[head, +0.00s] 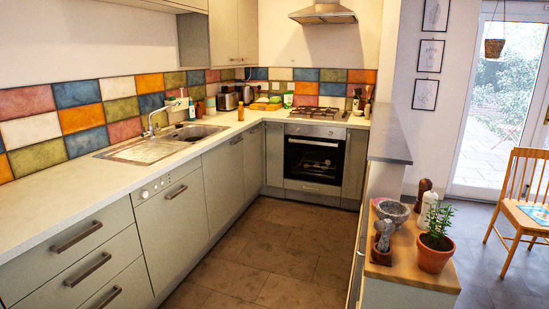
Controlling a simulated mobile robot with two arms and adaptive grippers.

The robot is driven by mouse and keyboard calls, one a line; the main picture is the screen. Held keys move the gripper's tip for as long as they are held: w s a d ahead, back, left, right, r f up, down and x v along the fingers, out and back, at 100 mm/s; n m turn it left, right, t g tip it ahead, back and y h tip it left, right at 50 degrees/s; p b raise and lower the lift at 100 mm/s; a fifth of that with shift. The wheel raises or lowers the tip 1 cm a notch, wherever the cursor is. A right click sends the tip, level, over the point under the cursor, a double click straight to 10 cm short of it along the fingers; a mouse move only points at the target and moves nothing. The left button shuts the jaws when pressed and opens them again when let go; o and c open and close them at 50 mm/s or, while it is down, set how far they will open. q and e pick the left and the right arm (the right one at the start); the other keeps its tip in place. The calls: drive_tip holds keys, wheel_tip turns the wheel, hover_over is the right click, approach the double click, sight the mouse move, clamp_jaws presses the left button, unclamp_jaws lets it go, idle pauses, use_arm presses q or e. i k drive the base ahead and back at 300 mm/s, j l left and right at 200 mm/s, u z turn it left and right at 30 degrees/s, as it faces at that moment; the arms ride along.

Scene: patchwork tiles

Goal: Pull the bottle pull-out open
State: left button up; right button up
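The bottle pull-out cannot be told for certain. A narrow grey-green cabinet front (274,155) stands just left of the oven and looks shut. Another narrow front (355,165) stands at the oven's right side, partly hidden by the near counter on the right. It also looks shut. No bottle rack or open pull-out shows. Neither of my grippers is in view.
The built-in oven (314,161) is shut. Drawers (90,262) and the dishwasher front (174,222) line the left. Brown floor tiles (262,255) between the counters are clear. A wooden board (408,250) with a potted plant (435,248) lies at the right.

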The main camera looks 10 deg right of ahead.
sight(276, 132)
drive_tip(key=i+j+u, duration=0.15)
drive_tip(key=i, duration=0.4)
drive_tip(key=i+j+u, duration=0.15)
drive_tip(key=i, duration=0.4)
drive_tip(key=i+l+z, duration=0.1)
drive_tip(key=i+z, duration=0.25)
drive_tip(key=i, duration=0.3)
drive_tip(key=i+z, duration=0.35)
drive_tip(key=i, duration=0.3)
drive_tip(key=i+j+z, duration=0.35)
drive_tip(key=i, duration=0.25)
drive_tip(key=i+z, duration=0.15)
drive_tip(key=i, duration=1.9)
